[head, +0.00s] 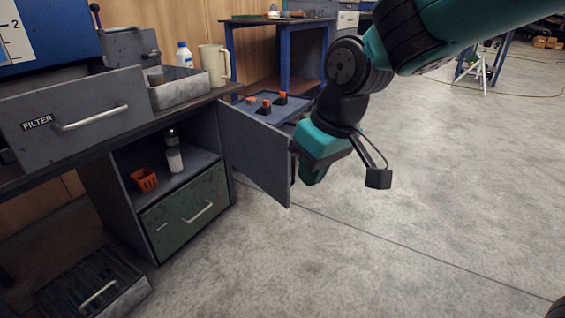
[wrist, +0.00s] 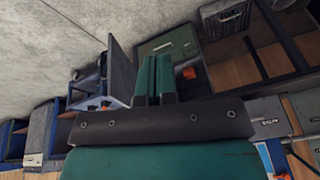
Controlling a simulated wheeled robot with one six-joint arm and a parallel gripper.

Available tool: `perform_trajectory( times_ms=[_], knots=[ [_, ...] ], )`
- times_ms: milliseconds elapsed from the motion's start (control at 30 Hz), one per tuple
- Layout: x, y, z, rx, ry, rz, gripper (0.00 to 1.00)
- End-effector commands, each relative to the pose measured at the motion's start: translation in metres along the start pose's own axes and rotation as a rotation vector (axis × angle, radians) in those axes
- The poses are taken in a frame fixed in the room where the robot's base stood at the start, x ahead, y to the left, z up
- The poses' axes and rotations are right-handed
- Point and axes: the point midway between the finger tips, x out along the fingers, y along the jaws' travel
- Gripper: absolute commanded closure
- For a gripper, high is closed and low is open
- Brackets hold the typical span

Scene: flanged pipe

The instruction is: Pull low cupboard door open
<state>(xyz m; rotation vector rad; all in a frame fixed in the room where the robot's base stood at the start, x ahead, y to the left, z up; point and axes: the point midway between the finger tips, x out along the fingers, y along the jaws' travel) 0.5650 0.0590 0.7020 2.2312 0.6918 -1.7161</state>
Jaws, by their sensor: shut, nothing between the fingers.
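The low cupboard door (head: 255,155) is a grey panel that stands swung wide open, out from the cupboard (head: 185,180). In the wrist view the door (wrist: 119,72) stands upright just left of my fingers. My gripper (wrist: 155,78) has its two green fingers together, with nothing between them. In the head view my wrist is by the door's free edge, and the fingertips are mostly hidden. I cannot tell whether they touch the door. The open cupboard shows a shelf with an orange bin (head: 144,179) and a white bottle (head: 174,157).
A green drawer (head: 187,213) sits below the shelf. A grey FILTER drawer (head: 75,112) juts out at the upper left. A low crate (head: 95,285) lies on the floor at left. A blue table (head: 283,55) stands behind.

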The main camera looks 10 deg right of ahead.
Motion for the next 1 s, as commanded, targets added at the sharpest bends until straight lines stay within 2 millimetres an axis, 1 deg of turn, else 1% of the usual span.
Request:
perform_trajectory(
  times_ms=[33,167,267,367,400,500,533,600,700,867,1000],
  knots=[
    [0.008,0.006,-0.012,0.005,-0.001,0.030,1.00],
    [0.028,0.024,-0.045,0.021,0.015,0.114,1.00],
    [0.049,0.040,-0.074,0.032,0.034,0.190,1.00],
    [0.080,0.057,-0.110,0.039,0.060,0.287,1.00],
    [0.094,0.064,-0.124,0.041,0.073,0.330,1.00],
    [0.128,0.079,-0.155,0.045,0.105,0.438,1.00],
    [0.136,0.083,-0.162,0.046,0.114,0.466,1.00],
    [0.151,0.089,-0.173,0.047,0.130,0.520,1.00],
    [0.164,0.094,-0.183,0.047,0.146,0.570,1.00],
    [0.176,0.100,-0.187,0.048,0.153,0.595,1.00],
    [0.193,0.112,-0.188,0.050,0.152,0.594,1.00]
  ],
)
